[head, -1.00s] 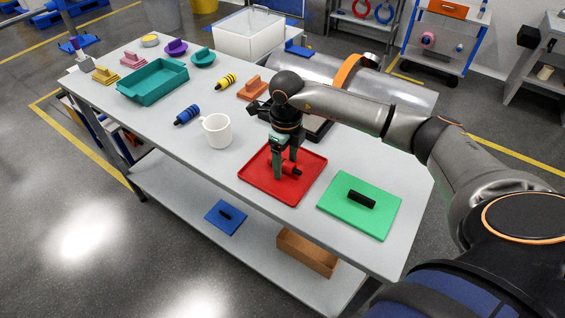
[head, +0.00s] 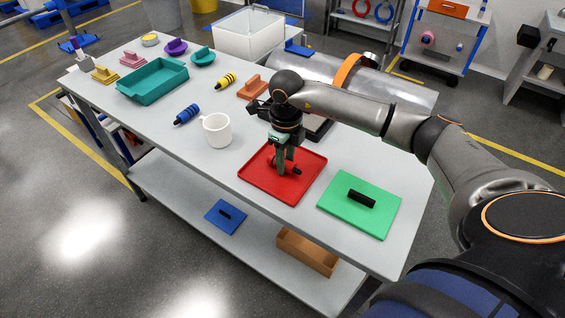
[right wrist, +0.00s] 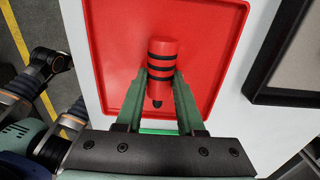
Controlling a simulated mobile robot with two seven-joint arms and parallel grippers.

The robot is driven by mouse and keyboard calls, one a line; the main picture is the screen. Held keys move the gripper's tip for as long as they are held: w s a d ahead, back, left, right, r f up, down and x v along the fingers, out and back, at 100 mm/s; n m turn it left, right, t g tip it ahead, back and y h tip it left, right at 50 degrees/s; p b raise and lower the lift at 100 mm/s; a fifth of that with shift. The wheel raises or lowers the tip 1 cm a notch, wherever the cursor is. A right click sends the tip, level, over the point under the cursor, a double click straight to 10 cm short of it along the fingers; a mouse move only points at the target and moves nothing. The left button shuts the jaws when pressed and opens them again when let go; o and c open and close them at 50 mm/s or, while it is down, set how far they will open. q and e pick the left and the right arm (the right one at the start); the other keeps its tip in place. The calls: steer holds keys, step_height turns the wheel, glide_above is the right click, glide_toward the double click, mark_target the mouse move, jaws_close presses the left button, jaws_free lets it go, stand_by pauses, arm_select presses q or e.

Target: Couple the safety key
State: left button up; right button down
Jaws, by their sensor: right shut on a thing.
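The red key with black bands (right wrist: 162,70) lies on the red tray (head: 265,180). My right gripper (right wrist: 162,85) is shut on this key, with one finger on each side of its banded body. In the head view, my right gripper (head: 286,170) points down over the tray and hides much of the key. A blue banded key (head: 187,114) and a yellow banded key (head: 226,80) lie on the table to the left and farther back. My left gripper is not in view.
A white mug (head: 217,130) stands left of the tray. A green board (head: 340,207) with a black handle lies right of it. A dark-framed item (head: 320,128) is partly hidden behind my arm. A teal bin (head: 152,82) stands at far left.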

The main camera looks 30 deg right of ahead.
steer(key=shift+r, duration=0.15)
steer(key=shift+r, duration=0.25)
step_height(320, 180, up, 2)
steer(key=shift+r+b, duration=0.15)
steer(key=shift+b, duration=0.3)
steer(key=s+a+r+b, duration=0.1)
steer(key=s+a+r, duration=0.5)
steer(key=s+r, duration=0.4)
steer(key=s, duration=0.2)
steer(key=shift+s, duration=0.35)
steer(key=c, duration=1.1)
jaws_free()
steer(key=shift+c, duration=0.2)
jaws_close()
